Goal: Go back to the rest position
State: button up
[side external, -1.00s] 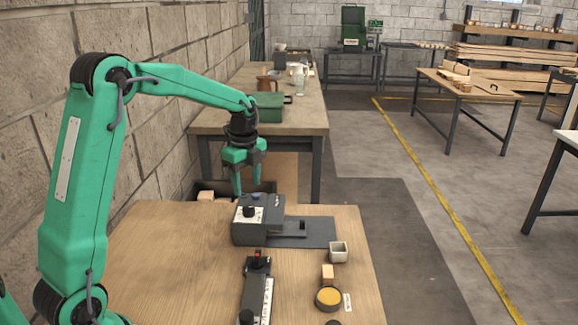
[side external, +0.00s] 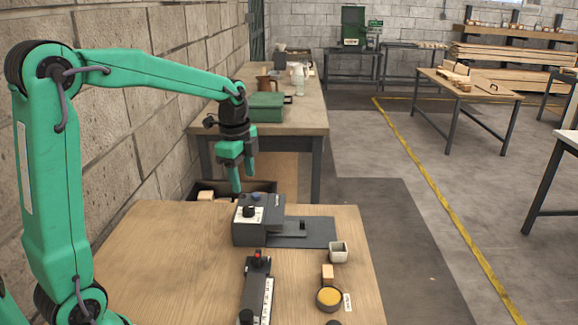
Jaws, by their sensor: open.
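My gripper (side external: 242,178) hangs from my green arm, pointing down, in the side external view. Its fingers are open and nothing shows between them.
A dark bin (side external: 265,187) with wooden blocks stands behind the table.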

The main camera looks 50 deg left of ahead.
jog(key=s+d+r+n+t, duration=0.1)
jog(key=s+d+n+t, duration=0.1)
jog(key=s+d+n, duration=0.3)
jog(key=s+d+r+n+t, duration=0.2)
jog(key=s+d+n, duration=0.3)
jog(key=s, duration=0.8)
jog(key=n, duration=0.2)
jog(key=shift+s+n, duration=0.2)
jog(key=shift+n, duration=0.2)
